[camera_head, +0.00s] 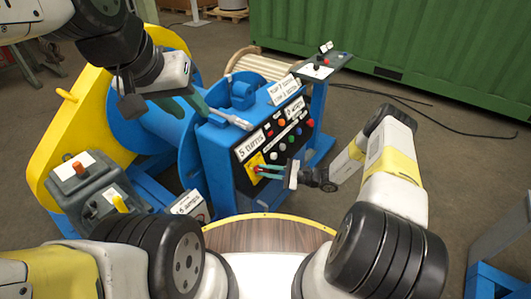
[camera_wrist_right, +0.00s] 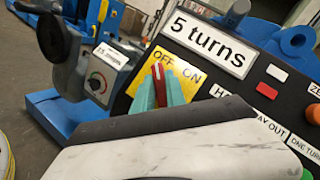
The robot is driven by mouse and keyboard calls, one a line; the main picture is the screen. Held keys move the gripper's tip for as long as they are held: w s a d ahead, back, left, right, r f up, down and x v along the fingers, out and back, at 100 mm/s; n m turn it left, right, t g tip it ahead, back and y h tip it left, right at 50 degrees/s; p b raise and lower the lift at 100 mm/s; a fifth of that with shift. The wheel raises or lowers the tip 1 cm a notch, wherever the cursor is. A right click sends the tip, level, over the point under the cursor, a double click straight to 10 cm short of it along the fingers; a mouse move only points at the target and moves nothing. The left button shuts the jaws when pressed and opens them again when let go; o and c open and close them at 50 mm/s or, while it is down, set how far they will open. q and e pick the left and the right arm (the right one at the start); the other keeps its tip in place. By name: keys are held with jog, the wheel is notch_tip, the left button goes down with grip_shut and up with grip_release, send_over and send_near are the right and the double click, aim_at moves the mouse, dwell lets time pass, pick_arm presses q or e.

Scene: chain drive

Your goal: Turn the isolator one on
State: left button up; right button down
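The isolator has a red handle (camera_wrist_right: 159,84) on a yellow plate (camera_wrist_right: 183,75) marked OFF and ON, under the "5 turns" label. In the head view the yellow plate (camera_head: 254,162) is at the lower left of the black panel on the blue console. My right gripper (camera_head: 262,171) reaches it from the right. In the right wrist view its teal fingers (camera_wrist_right: 160,88) lie on both sides of the handle with no clear gap. The handle points roughly up, between the two words; its exact setting is unclear. My left gripper (camera_head: 186,101) is open and empty beside the console's top left.
The panel carries several coloured buttons (camera_head: 282,145). A grey box with a dial (camera_wrist_right: 100,78) shows left of the console. A second small panel (camera_head: 322,65) stands behind right. Open floor lies right.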

jog(key=shift+m, duration=0.4)
jog(key=m+t, duration=0.3)
jog(key=m, duration=0.2)
jog(key=shift+t, duration=0.4)
jog(key=m+t, duration=0.2)
jog(key=m, duration=0.1)
jog(key=m+t+h, duration=0.1)
jog(key=m+t, duration=0.1)
jog(key=m, duration=0.1)
jog(key=shift+s+m+h, duration=0.15)
jog(key=shift+m+h, duration=0.15)
jog(key=shift+m, duration=0.1)
jog(key=m+t+h, duration=0.1)
jog(key=m+h, duration=0.1)
jog(key=m, duration=0.2)
jog(key=m+t+h, duration=0.2)
jog(key=m, duration=0.1)
jog(key=shift+a+m, duration=0.1)
jog(key=shift+m, duration=0.3)
jog(key=shift+m+t+h, duration=0.5)
jog(key=shift+m+h, duration=1)
jog(key=shift+m, duration=0.9)
jog(key=c, duration=1.4)
grip_release()
jog(key=shift+o, duration=0.2)
